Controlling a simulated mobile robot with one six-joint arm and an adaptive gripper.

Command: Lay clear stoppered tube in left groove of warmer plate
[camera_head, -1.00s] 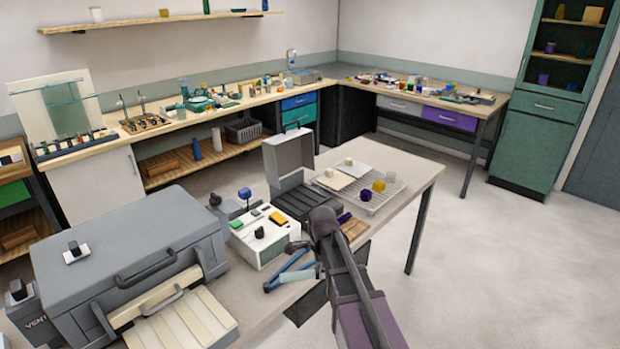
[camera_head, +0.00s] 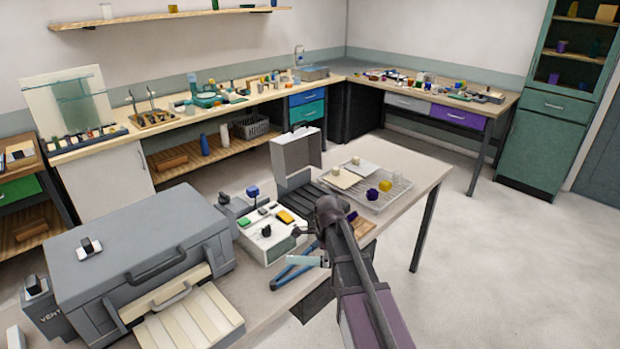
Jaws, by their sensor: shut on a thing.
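My gripper (camera_head: 325,259) is over the near edge of the table, small and partly hidden by my own arm. It is shut on a pale, clear tube (camera_head: 305,260), which points left from the jaws, nearly level. The stopper is too small to make out. I cannot tell for sure which thing is the warmer plate. A cream plate with long grooves (camera_head: 192,318) lies in front of the grey box at the lower left, apart from the tube. A dark ribbed bed (camera_head: 302,200) with a raised grey lid stands behind my arm.
A blue-handled tool (camera_head: 290,277) lies just below the tube. A white device (camera_head: 268,232) with knobs and coloured buttons stands left of my gripper. The big grey box (camera_head: 140,255) fills the left. A wire rack (camera_head: 378,190) holds small blocks. The table's right end (camera_head: 425,172) is clear.

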